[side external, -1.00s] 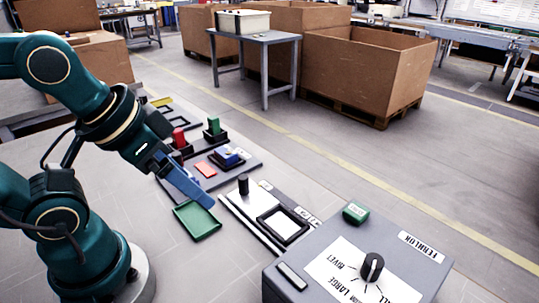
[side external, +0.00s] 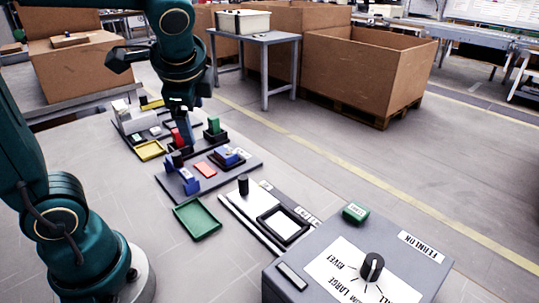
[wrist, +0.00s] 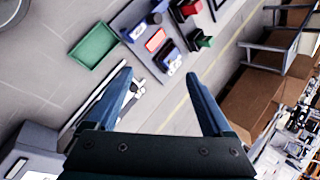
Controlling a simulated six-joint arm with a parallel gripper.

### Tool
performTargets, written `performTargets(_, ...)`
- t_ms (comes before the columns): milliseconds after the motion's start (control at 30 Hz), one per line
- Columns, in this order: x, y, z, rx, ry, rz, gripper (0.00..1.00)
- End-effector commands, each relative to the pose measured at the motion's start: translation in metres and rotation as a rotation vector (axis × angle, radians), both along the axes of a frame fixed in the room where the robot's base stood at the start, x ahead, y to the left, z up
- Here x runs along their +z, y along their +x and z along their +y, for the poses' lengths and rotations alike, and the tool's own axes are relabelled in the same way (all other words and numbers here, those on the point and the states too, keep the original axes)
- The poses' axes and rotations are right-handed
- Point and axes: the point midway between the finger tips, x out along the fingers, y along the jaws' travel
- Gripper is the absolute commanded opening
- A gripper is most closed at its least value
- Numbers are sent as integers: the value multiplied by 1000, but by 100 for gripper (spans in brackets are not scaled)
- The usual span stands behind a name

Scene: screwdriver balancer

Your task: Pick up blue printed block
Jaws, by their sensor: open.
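A blue block with a white, marked face (side external: 229,155) sits in a black holder on the dark board in the side view. It also shows near the top middle of the wrist view (wrist: 169,58). Another blue piece (side external: 187,181) stands at the board's left edge; its markings are too small to read. My gripper (wrist: 161,78) is open and empty, with its two blue fingers spread wide in the wrist view. In the side view it hangs behind the blue pieces near the red block, apart from the marked block, and its fingertips are hard to make out.
A green tray (side external: 197,219) lies in front of the board. A red block (side external: 178,138), a green block (side external: 213,126) and a flat red piece (side external: 205,170) are nearby. A yellow tray (side external: 150,150) is further left. A grey control box (side external: 320,262) stands at front right.

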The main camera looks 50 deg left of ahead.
Motion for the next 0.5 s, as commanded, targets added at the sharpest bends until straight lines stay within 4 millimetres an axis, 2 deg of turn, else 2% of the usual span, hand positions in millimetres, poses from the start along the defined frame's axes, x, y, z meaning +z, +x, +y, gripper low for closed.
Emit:
performTargets(33,-2,12,7,-30,56,56,85)
performTargets(267,-16,61,39,-155,307,292,85)
performTargets(500,-51,105,58,-260,525,528,85)
